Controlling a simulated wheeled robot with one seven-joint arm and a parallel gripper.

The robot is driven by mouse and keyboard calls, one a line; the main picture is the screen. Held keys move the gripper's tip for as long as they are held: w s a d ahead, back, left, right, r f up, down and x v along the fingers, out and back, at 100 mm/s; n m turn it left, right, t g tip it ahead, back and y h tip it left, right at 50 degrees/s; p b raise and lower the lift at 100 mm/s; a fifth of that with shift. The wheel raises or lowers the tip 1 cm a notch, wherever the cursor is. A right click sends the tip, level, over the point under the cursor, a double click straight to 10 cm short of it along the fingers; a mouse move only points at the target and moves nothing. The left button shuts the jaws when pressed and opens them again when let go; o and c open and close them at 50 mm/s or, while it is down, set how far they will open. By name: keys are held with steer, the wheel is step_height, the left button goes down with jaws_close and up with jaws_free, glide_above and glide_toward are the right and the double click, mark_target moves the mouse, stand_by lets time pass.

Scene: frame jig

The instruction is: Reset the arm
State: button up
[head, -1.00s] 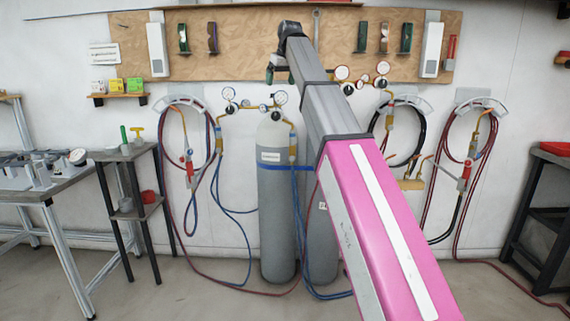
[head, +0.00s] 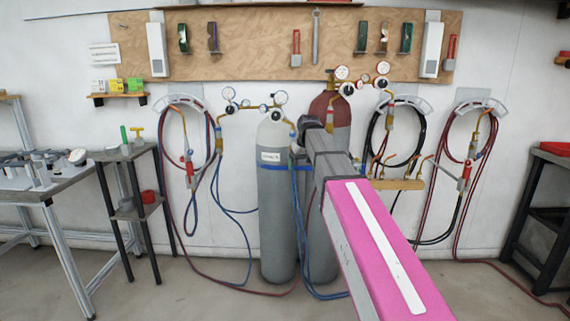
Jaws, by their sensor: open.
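My arm, with a pink and white link and a grey forearm, reaches from the lower right into the middle of the head view. My gripper (head: 297,149) is at the far end of the arm, small and dark, and shows only in part. It is open, and I see nothing held in it. In the picture it overlaps the gap between the grey gas cylinder (head: 275,215) and the red-topped cylinder (head: 331,107). I cannot tell how far it is from them.
Hoses and gauges hang on the wall behind. A metal table (head: 45,193) and a small black stand (head: 128,153) with tools are on the left. A dark shelf (head: 540,215) stands at the right. A brown tool board (head: 270,40) spans the wall above. Floor on both sides is mostly clear.

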steer(key=s+d+f+m+g, duration=0.1)
steer(key=s+d+f, duration=0.3)
steer(key=s+f, duration=0.5)
steer(key=s+d+f+m, duration=0.1)
steer(key=s+d+f, duration=0.3)
steer(key=s+f, duration=0.5)
steer(key=s+d+f+m+g+h, duration=0.1)
steer(key=s+d+f, duration=0.3)
steer(key=s+f, duration=0.5)
step_height(320, 180, down, 8)
steer(key=shift+r+g, duration=0.15)
steer(key=shift+g, duration=0.15)
